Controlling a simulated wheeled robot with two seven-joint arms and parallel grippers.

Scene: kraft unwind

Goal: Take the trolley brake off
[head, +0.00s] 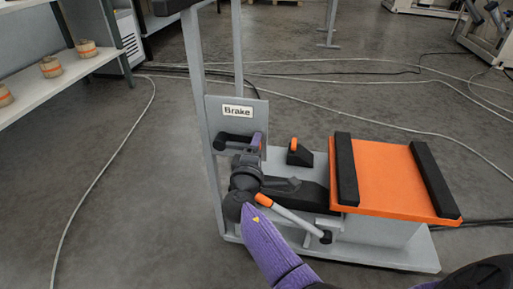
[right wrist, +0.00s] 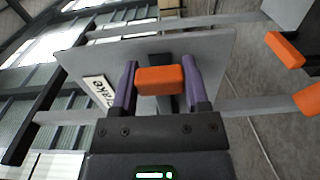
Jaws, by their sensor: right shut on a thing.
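The trolley (head: 385,255) has a grey base and an upright frame. Its grey panel (head: 222,105) carries a white "Brake" label (head: 237,111), which also shows sideways in the right wrist view (right wrist: 100,92). My right gripper (head: 257,141) is at the panel, just below the label. In the right wrist view its purple fingers (right wrist: 153,82) are shut on the orange grip of the brake lever (right wrist: 160,80), one finger on each side. A dark lever part shows behind the grip. In the head view my gripper hides the grip. My left gripper is not in view.
An orange platform (head: 390,180) with black pads tops the trolley at right. An orange-tipped grey lever (head: 290,216) lies close to my right forearm. A small orange knob (head: 293,145) stands behind it. Cables (head: 100,175) cross the floor. A shelf (head: 70,72) with rolls is at left.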

